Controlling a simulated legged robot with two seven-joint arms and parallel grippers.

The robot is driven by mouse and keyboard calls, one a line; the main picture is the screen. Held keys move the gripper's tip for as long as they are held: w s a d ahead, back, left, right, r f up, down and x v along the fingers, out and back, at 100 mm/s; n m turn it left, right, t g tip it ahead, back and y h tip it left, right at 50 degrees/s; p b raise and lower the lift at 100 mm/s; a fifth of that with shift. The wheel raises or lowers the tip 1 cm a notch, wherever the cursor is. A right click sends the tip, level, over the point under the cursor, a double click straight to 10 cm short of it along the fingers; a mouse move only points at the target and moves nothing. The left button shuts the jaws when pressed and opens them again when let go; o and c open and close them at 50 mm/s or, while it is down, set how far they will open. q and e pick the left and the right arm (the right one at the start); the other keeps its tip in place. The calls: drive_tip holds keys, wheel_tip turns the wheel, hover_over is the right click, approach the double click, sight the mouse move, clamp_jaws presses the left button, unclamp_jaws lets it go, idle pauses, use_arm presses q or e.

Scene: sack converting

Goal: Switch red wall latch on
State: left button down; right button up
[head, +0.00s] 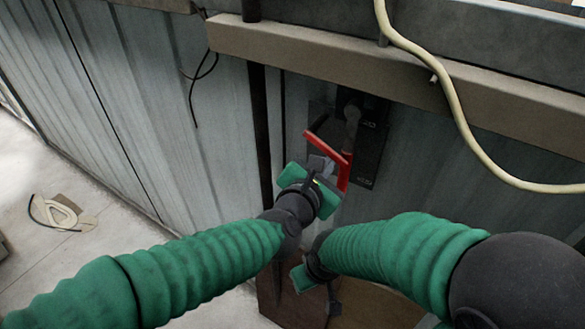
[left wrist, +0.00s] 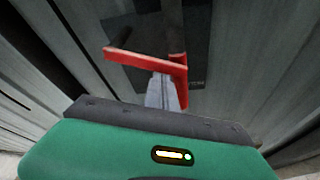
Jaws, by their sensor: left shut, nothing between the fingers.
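The red latch (head: 343,168) is a bent red handle on a dark plate (head: 371,150) fixed to the grey corrugated wall. In the left wrist view the red latch (left wrist: 150,60) runs across the middle, with one arm to the left and a bend down at the right. My left gripper (head: 322,166) is shut and empty, its fingertips right at the latch; in the left wrist view the fingers (left wrist: 162,92) are just below the red bar. I cannot tell whether they touch it. My right gripper (head: 300,278) is lower, near the wall, its fingers mostly hidden.
A beige beam (head: 300,55) crosses above the plate, with a cream cable (head: 455,105) hanging over it. A thin black wire (head: 193,95) hangs at the left. A brown box (head: 375,305) stands below my arms. Pale scraps (head: 62,213) lie on the floor at left.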

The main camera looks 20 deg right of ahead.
use_arm(q)
drive_tip(key=shift+w+a+r+n+b, duration=0.3)
drive_tip(key=shift+w+r+n+b, duration=0.15)
drive_tip(key=shift+r+n, duration=0.25)
idle(0.4)
